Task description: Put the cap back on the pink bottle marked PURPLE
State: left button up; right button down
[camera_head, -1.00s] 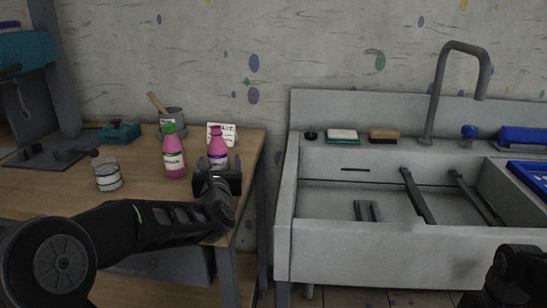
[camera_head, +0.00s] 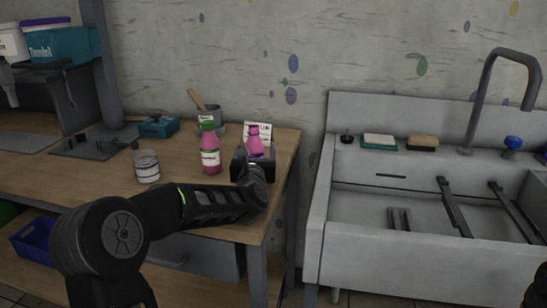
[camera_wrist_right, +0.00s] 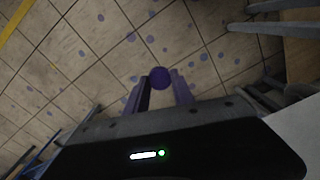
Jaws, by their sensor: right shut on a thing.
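A pink bottle (camera_head: 254,138) stands near the right end of the wooden table in the head view, with no separate coloured cap visible on its top. My left gripper (camera_head: 252,160) is right in front of it and hides its lower part and label; I cannot tell whether the fingers grip it. A round purple cap (camera_wrist_right: 160,76) is at the fingertips of my right gripper (camera_wrist_right: 162,82), which is shut on it, above the tiled floor. In the head view only a dark piece of my right arm shows at the lower right edge.
A green-capped pink bottle (camera_head: 210,150) stands left of the other bottle. A glass (camera_head: 146,166), a grey pot (camera_head: 219,130) and a white card (camera_head: 262,129) are on the table (camera_head: 100,180). A gap separates the table from the sink (camera_head: 350,215).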

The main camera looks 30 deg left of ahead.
pick_arm(q)
grip_shut()
dwell(0.8)
jog(key=shift+r, duration=0.15)
